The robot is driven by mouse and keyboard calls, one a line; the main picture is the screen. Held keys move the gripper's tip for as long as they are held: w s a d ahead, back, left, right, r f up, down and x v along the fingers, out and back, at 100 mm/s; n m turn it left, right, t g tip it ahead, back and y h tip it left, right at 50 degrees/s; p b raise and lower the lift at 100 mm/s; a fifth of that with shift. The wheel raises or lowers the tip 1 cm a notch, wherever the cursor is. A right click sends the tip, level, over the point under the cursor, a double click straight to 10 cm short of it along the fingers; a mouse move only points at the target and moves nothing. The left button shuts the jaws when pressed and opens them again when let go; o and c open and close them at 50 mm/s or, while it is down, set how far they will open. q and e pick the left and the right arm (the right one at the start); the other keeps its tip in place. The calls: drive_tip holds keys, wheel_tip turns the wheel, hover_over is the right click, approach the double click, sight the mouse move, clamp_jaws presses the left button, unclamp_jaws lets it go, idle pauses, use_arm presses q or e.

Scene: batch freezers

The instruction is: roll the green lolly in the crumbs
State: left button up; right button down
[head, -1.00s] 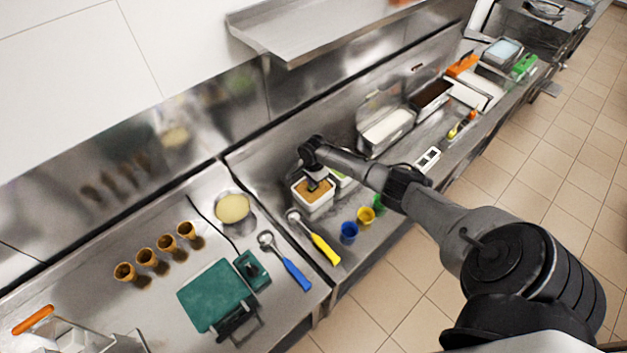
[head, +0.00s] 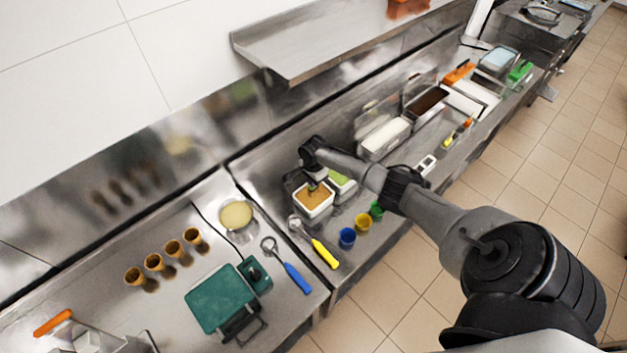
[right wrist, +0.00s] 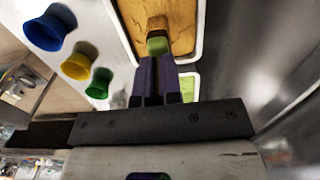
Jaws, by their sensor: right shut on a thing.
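My right gripper (head: 313,187) is over the white tub of brown crumbs (head: 329,206) on the steel counter. In the right wrist view its two purple fingers (right wrist: 156,66) are shut on the green lolly (right wrist: 157,45). The lolly's green end sticks out past the fingertips, in front of the crumbs (right wrist: 172,12). I cannot tell whether it touches them. In the head view the lolly is too small and too hidden by the gripper to make out. My left gripper is not in view.
A tub with green contents (head: 342,179) stands right beside the crumbs tub. Blue (head: 347,238), yellow (head: 363,223) and green (head: 376,208) cups line the front. A yellow-handled scoop (head: 324,253) lies to the left. The back wall is close behind.

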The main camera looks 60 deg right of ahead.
drive_tip(key=shift+r, duration=0.35)
wheel_tip(320, 180, up, 3)
drive_tip(key=p, duration=0.3)
drive_tip(key=shift+r, duration=0.9)
